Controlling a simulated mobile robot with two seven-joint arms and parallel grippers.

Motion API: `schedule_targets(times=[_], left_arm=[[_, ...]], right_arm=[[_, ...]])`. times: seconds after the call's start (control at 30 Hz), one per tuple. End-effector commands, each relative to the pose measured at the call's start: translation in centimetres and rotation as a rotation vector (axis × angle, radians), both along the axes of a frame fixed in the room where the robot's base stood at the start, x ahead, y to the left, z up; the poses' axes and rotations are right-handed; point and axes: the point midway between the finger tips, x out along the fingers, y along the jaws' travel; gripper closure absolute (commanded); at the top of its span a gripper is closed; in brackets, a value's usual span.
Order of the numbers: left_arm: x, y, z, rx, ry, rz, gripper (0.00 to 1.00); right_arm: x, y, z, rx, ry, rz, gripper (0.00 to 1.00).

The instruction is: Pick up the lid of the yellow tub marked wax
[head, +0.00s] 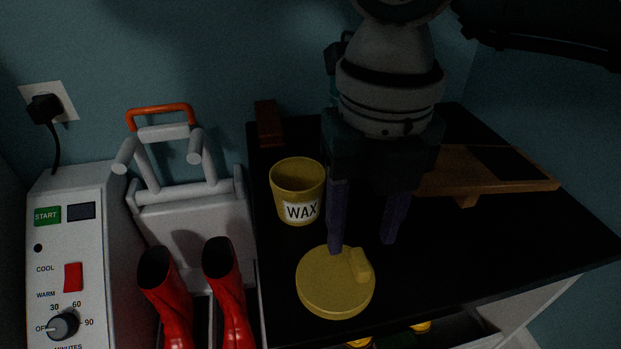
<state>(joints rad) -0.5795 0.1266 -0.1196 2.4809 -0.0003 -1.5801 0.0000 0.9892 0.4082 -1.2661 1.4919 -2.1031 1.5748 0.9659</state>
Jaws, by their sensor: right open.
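The yellow tub (298,186) with a white WAX label stands open, without its lid, at the left of the black counter top. A round yellow lid (330,285) with a raised grip tab at its right lies at the counter's front edge, in front of the tub. My right gripper (362,246) points down from above, open. Its left finger tip shows at the lid's far edge, and its right finger is to the right of the lid over the black top. I cannot tell whether the left finger touches the lid. My left gripper does not show.
A wooden board on feet (475,170) stands at the right of the black counter top (480,245). A brown block (268,122) sits at the back left. Red boots (229,290) and a grey machine with a dial (75,260) stand left of the counter.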

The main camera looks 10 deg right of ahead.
Motion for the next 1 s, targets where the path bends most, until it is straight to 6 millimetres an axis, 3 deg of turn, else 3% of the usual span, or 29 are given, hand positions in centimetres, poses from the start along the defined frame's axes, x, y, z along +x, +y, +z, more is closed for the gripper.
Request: schedule_targets(times=[0.23,0.53,1.0], left_arm=[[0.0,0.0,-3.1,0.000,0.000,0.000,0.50],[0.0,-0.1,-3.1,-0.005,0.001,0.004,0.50],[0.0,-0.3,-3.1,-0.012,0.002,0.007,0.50]], right_arm=[[0.0,-0.3,-4.3,0.001,0.003,-0.001,0.45],[0.0,-0.3,-4.6,0.002,0.000,0.000,0.46],[0.0,-0.3,-4.5,0.002,0.001,0.000,0.99]])
